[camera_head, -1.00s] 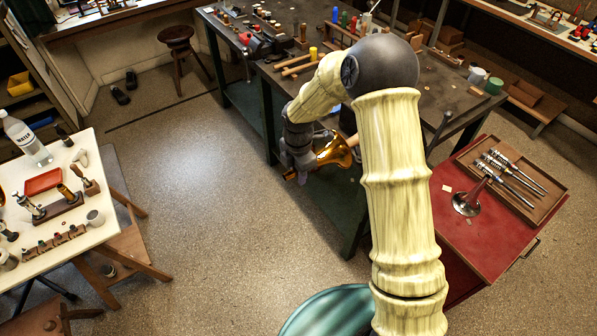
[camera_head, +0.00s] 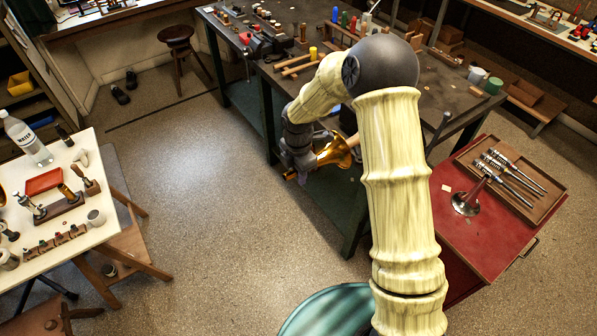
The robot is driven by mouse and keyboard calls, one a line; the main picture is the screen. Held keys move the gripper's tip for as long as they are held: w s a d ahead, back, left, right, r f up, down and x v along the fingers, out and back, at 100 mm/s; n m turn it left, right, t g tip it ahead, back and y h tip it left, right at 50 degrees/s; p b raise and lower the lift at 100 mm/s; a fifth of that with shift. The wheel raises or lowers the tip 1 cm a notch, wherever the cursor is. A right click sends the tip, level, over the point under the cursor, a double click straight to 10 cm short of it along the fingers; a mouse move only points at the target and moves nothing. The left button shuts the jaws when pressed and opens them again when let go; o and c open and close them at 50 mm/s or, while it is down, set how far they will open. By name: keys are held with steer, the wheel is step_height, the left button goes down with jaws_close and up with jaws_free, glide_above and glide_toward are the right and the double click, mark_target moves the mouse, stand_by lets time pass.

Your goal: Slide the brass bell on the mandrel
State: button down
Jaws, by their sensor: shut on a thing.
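The brass bell (camera_head: 338,151) is a shiny golden flare beside the front edge of the dark workbench (camera_head: 405,112). My gripper (camera_head: 299,170) is shut on the bell at its left, narrower part. The bell's wide end points right, toward my forearm, and the bell is held clear of the floor. My arm hides part of the bench edge just right of the bell. A dark rod (camera_head: 438,130) slants at the bench's front edge, right of my arm. I cannot tell whether it is the mandrel, or whether the bell touches anything.
A red-topped cabinet (camera_head: 482,243) at the right bears a wooden tray of valves (camera_head: 513,177) and a silver flared piece (camera_head: 466,203). A white table (camera_head: 75,240) with a bottle and small parts stands at the left. The floor between is clear.

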steer(key=shift+w+d, duration=0.1)
steer(key=shift+d, duration=0.05)
steer(key=shift+w+d+p, duration=0.35)
steer(key=shift+w+d, duration=0.2)
steer(key=shift+d, duration=0.2)
steer(key=shift+w+d+p, duration=0.35)
steer(key=shift+w+d, duration=0.15)
steer(key=shift+d, duration=0.25)
steer(key=shift+p, duration=0.35)
stand_by(1.0)
steer(key=shift+w+d, duration=0.1)
steer(key=shift+d, duration=0.05)
steer(key=shift+d, duration=0.1)
steer(key=shift+w+d+p, duration=0.45)
steer(key=shift+w+d, duration=0.45)
steer(key=shift+d, duration=0.4)
steer(key=shift+w+d+p, duration=0.5)
steer(key=shift+w+d, duration=0.4)
steer(key=shift+d, duration=0.35)
steer(key=shift+w+d+p, duration=0.45)
steer(key=shift+w+d, duration=0.45)
steer(key=shift+d, duration=0.4)
steer(key=c, duration=1.1)
jaws_free()
